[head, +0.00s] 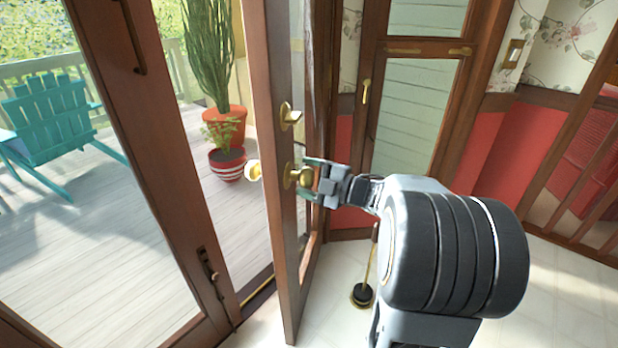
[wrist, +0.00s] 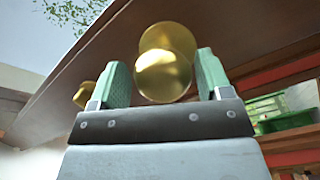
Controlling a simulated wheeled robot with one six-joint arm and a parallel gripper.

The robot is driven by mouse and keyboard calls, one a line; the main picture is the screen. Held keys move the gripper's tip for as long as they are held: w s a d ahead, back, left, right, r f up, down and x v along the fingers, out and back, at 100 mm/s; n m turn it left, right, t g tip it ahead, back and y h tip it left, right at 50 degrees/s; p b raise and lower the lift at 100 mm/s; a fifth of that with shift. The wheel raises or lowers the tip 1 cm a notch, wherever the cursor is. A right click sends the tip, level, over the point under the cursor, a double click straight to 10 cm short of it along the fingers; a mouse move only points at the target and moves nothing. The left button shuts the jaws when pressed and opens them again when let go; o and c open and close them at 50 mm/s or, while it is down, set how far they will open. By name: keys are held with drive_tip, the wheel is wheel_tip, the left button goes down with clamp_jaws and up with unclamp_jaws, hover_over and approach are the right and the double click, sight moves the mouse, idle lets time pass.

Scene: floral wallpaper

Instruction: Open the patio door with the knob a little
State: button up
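The patio door (head: 275,120) is a brown wood-framed glass door, and it stands ajar, swung away from its frame. Its round brass knob (head: 304,178) sits below a brass latch plate (head: 290,116). My gripper (head: 317,180) reaches the knob from the right, with one finger above and one below it. A second knob (head: 254,170) shows on the door's other side.
A deck with a teal chair (head: 55,130) and potted plants (head: 228,163) lies beyond the doorway. A floor-standing brass doorstop-like object (head: 362,294) stands near my arm. A red and wood panelled wall (head: 522,145) is at right. Pale tile floor is clear around the door's foot.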

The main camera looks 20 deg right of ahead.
drive_tip(key=shift+o, duration=0.8)
drive_tip(key=shift+f, duration=0.1)
drive_tip(key=p+v, duration=0.1)
drive_tip(key=v, duration=1.3)
drive_tip(key=shift+w, duration=0.1)
drive_tip(key=w+r+m+h+p, duration=0.9)
drive_tip(key=r+m+h+p, duration=0.4)
drive_tip(key=r+h, duration=0.15)
drive_tip(key=s+a+f+m+g+y+p, duration=0.1)
drive_tip(key=s+a+m+g+y+p, duration=0.2)
drive_tip(key=s+a+m+g+p, duration=0.4)
drive_tip(key=s+a+g+p, duration=0.2)
drive_tip(key=s+a+g, duration=0.1)
drive_tip(key=s+a, duration=0.5)
drive_tip(key=shift+s+a+m, duration=0.25)
drive_tip(key=shift+a+m, duration=0.05)
drive_tip(key=shift+a, duration=0.45)
